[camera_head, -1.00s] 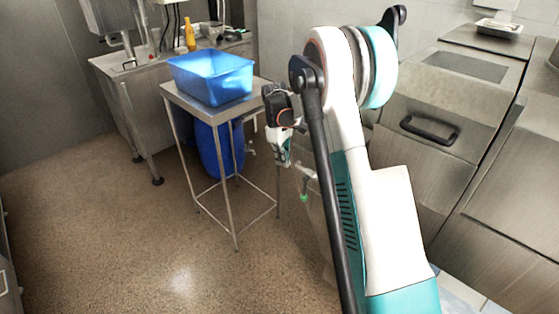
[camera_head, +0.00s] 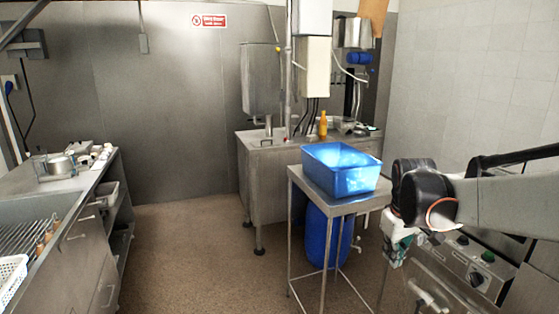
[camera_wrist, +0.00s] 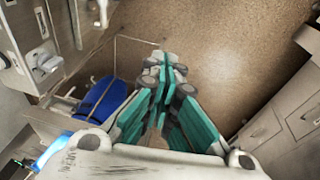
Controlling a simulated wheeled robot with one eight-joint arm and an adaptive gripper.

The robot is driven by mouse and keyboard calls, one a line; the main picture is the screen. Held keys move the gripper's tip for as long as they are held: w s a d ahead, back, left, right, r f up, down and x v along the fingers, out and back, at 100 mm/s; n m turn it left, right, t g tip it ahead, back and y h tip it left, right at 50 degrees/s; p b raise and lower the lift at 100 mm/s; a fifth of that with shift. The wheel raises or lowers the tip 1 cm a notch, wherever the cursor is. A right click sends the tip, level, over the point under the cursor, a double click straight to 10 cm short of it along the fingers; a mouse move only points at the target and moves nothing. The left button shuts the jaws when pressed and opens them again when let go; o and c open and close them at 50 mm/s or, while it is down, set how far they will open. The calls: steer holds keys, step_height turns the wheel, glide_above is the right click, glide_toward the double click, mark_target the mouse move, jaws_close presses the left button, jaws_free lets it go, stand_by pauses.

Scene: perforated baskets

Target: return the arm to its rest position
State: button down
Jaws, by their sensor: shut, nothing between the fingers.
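My gripper (camera_wrist: 168,75) fills the middle of the wrist view, its teal and grey fingers closed together with nothing between them. In the head view my arm reaches in from the right edge, and the gripper (camera_head: 398,248) hangs below its dark wrist joint, partly cut by the arm. It is beside the right side of a small steel table (camera_head: 345,208) and apart from the blue basket (camera_head: 335,180) on that table. The fingertips are too small to make out in the head view.
A blue barrel (camera_head: 328,238) stands under the small table and also shows in the wrist view (camera_wrist: 100,98). A steel counter (camera_head: 95,235) with a white perforated basket (camera_head: 12,278) is at the left. The floor (camera_head: 195,250) between is clear.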

steer(key=s+a+m+t, duration=0.2)
steer(key=s+a, duration=0.2)
steer(key=s, duration=0.7)
steer(key=s+a+r+m+t+y, duration=0.1)
steer(key=s+a, duration=0.3)
steer(key=s, duration=0.7)
steer(key=shift+s+a+r+m+t, duration=0.2)
steer(key=shift+s+a+m+t, duration=0.15)
steer(key=shift+t, duration=0.55)
